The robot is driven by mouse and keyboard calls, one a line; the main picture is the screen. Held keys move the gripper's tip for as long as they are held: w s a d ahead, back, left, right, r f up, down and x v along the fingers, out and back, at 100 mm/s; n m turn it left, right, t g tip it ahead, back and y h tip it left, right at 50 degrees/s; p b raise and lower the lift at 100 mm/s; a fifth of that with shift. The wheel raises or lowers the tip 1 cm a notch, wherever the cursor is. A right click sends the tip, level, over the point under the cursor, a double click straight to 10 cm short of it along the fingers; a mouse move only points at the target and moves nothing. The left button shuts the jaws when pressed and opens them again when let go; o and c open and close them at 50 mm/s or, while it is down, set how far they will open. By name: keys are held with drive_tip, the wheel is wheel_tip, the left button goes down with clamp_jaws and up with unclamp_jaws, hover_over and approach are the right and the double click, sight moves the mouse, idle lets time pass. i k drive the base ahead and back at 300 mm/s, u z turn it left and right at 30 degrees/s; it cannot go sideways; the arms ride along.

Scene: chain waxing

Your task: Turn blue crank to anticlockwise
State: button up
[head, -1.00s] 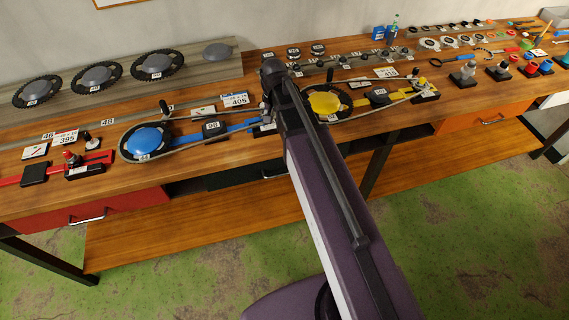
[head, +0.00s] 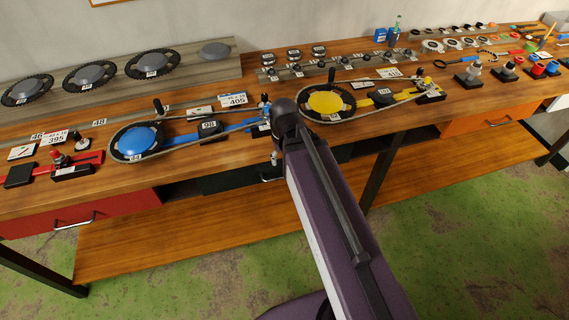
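The blue crank (head: 138,141) is a blue disc with a dark toothed ring, at the left end of a blue stand on the workbench. A black upright handle (head: 158,106) stands at its upper right edge. A chain (head: 190,143) runs from the ring along the blue bar (head: 180,140) to the bar's right end, which is partly hidden by my arm. My arm reaches up from the lower right and its dark joint is beside that end, well right of the crank. My gripper's fingers are hidden or too unclear to make out, and I see nothing touching the crank.
A yellow crank set (head: 326,102) stands right of my arm. A red stand (head: 72,171) is at the left. Grey chainrings lie on a raised board (head: 200,65) behind. A 405 label (head: 233,100) stands behind the blue bar. The bench front (head: 210,160) is mostly clear.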

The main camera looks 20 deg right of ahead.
sight(136, 140)
drive_tip(key=u, duration=1.15)
